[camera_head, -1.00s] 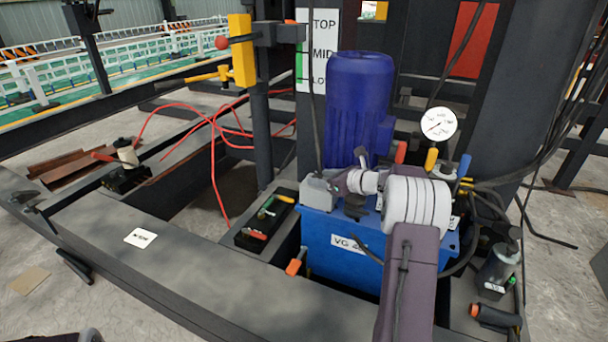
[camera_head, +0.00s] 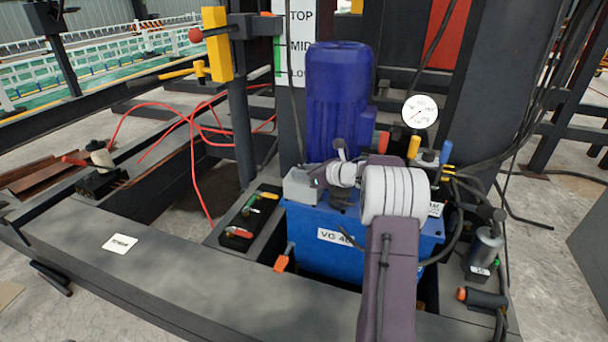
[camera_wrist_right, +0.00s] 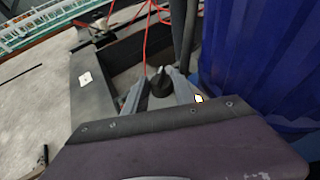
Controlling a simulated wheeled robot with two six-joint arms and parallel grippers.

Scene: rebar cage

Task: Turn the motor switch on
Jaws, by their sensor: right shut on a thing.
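The motor switch shows as a black knob (camera_wrist_right: 160,83) between the two grey fingers of my right gripper (camera_wrist_right: 160,92) in the right wrist view. The fingers are shut on the knob. In the head view, my right gripper (camera_head: 322,178) is at the grey switch box (camera_head: 299,187), on the near left of the blue motor (camera_head: 338,100). There the gripper and wrist hide the knob, so its turned position cannot be told. My left gripper is not in view.
The blue tank (camera_head: 322,250) stands below the motor, with a pressure gauge (camera_head: 420,111) and coloured levers to the right. Red hoses (camera_head: 192,150) run behind. A dark beam (camera_head: 180,265) crosses in front.

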